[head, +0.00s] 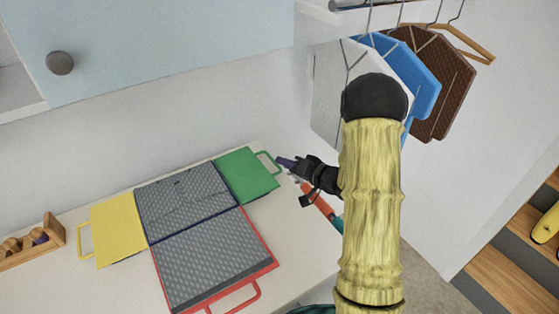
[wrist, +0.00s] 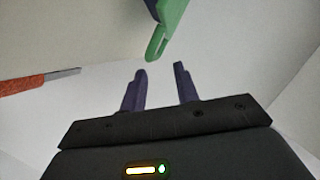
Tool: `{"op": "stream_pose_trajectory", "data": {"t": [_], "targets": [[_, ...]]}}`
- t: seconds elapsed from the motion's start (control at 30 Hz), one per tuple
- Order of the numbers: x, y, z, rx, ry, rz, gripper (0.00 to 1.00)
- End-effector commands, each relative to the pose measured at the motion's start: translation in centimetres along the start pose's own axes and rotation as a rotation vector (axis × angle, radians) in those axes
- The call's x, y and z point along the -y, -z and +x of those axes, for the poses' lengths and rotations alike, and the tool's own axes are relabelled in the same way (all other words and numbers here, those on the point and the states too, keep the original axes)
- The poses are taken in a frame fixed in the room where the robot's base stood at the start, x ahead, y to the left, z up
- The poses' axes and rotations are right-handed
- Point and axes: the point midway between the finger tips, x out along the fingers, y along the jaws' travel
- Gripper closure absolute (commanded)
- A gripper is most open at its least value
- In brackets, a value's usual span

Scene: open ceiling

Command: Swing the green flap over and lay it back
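The green flap (head: 245,175) lies spread out at the far right of a grey patterned panel (head: 182,203) on the white counter. Its green loop handle (head: 268,160) points right, toward my gripper (head: 281,162). In the wrist view the end of the green handle (wrist: 158,40) shows just beyond the fingertips, roughly in line with the gap between them. My gripper (wrist: 160,70) is open and empty there, its two dark purple fingers apart. It does not appear to touch the handle. The black wrist hides part of the counter behind it.
A yellow flap (head: 117,230) lies left and a red-edged flap (head: 215,262) in front. An orange-handled object (head: 316,202) lies beside my gripper. Boards on hangers (head: 400,75) hang above right. A wooden holder (head: 32,244) stands left; a blue cabinet door (head: 150,45) is above.

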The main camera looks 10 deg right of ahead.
Motion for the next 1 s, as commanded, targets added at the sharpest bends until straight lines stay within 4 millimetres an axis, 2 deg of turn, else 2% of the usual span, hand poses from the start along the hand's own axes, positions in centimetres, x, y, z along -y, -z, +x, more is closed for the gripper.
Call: {"op": "stream_pose_trajectory", "data": {"t": [0.1, 0.23, 0.57, 0.7, 0.73, 1.0], "targets": [[0.2, -0.1, 2.0, 0.004, 0.003, -0.001, 0.69], [0.1, -0.1, 3.2, 0.002, 0.002, -0.001, 0.69], [0.0, 0.0, 3.5, 0.0, 0.0, 0.0, 0.69], [0.0, 0.0, 3.5, 0.0, 0.0, 0.0, 0.97], [0.0, 0.0, 3.5, 0.001, 0.001, 0.0, 1.0], [-0.4, -0.5, 3.6, 0.003, 0.002, 0.003, 1.0]]}}
